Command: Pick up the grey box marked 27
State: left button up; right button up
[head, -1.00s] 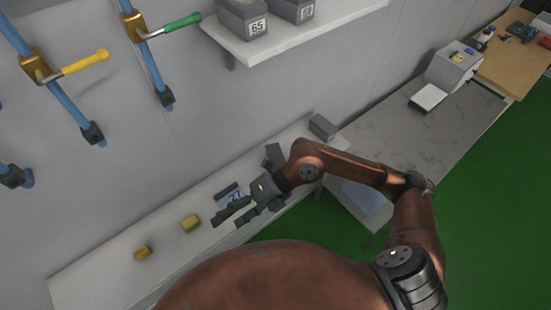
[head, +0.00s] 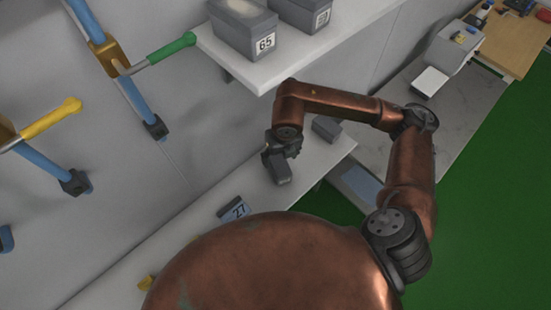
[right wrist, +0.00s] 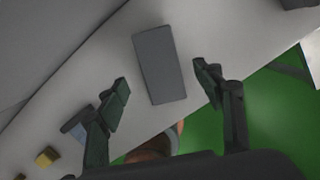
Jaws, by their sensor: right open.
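My right gripper (head: 272,158) is open, up and to the right of that box. In the right wrist view, my gripper's fingers (right wrist: 165,90) stand apart on both sides of a plain grey box (right wrist: 160,65), with no clear contact. My left gripper is not in view.
Another grey box (head: 326,128) sits at the shelf's right end. An upper shelf (head: 262,76) holds a box marked 65 (head: 245,30) and another box. A yellow block (right wrist: 47,156) lies left of box 27.

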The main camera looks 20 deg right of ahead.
aim_at(280, 163)
notch_tip(280, 163, down, 4)
jog(key=shift+r+p, duration=0.15)
jog(key=shift+p, duration=0.5)
jog(key=shift+w+d+f, duration=0.1)
jog(key=shift+w+f, duration=0.1)
jog(key=shift+f, duration=0.45)
jog(key=shift+w+f, duration=0.15)
jog(key=shift+f, duration=0.85)
jog(key=c, duration=1.3)
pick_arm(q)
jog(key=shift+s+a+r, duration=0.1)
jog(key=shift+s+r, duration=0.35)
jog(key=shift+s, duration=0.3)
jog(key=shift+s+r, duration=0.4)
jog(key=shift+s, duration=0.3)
pick_arm(e)
jog(key=shift+w, duration=0.1)
grip_shut()
jog(key=shift+r, duration=0.15)
